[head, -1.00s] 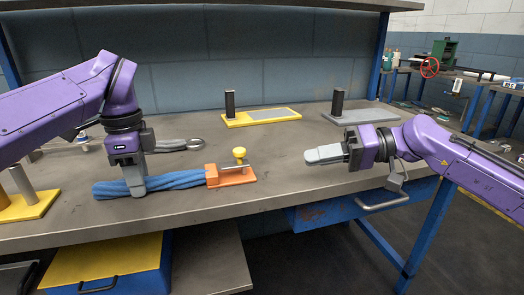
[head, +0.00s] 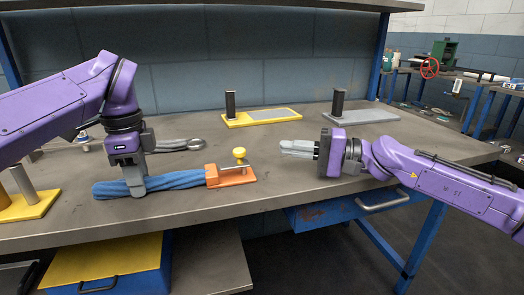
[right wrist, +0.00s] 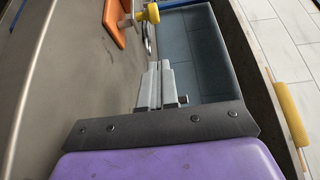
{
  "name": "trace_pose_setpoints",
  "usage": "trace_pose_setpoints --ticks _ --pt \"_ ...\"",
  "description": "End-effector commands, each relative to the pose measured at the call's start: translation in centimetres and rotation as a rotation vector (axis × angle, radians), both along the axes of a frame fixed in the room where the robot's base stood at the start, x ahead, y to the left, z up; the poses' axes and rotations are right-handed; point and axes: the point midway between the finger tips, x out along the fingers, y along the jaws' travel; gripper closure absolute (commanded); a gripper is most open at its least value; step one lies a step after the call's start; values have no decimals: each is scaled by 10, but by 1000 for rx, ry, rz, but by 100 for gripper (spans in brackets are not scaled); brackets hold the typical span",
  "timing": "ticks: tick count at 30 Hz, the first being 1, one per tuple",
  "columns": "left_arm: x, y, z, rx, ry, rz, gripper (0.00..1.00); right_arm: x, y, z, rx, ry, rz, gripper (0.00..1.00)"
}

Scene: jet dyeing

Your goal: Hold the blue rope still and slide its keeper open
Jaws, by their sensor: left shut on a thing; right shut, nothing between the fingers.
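The blue rope (head: 176,181) lies along the front of the bench. My left gripper (head: 137,190) points down and is shut on the rope near its middle. The orange keeper (head: 232,177) sits at the rope's right end, with a yellow knob (head: 239,153) standing on it and a metal rod beside the knob. The keeper also shows at the top of the right wrist view (right wrist: 114,22), with the yellow knob (right wrist: 152,13). My right gripper (head: 284,149) is shut and empty, right of the keeper and apart from it, pointing left. Its closed fingers show in the right wrist view (right wrist: 157,82).
A grey rope with a metal eye (head: 194,144) lies behind the blue rope. The bench between keeper and right gripper is clear.

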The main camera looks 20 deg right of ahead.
Motion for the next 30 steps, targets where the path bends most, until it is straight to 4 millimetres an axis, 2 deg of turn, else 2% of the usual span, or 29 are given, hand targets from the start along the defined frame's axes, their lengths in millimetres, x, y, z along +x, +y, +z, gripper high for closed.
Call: trace_pose_setpoints --ticks 5,10,15,24,26,30 --pt "0 0 0 0 0 0 99 19 34 -3 -3 5 4 100" --pt "0 0 0 0 0 0 99 9 59 -1 -1 1 4 100" --pt "0 0 0 0 0 0 99 7 68 -1 1 1 1 100" --pt "0 0 0 0 0 0 99 6 69 0 0 0 1 100" --pt "0 0 0 0 0 0 99 6 74 0 0 -1 2 100" --pt "0 0 0 0 0 0 99 6 98 -1 -1 1 4 100"
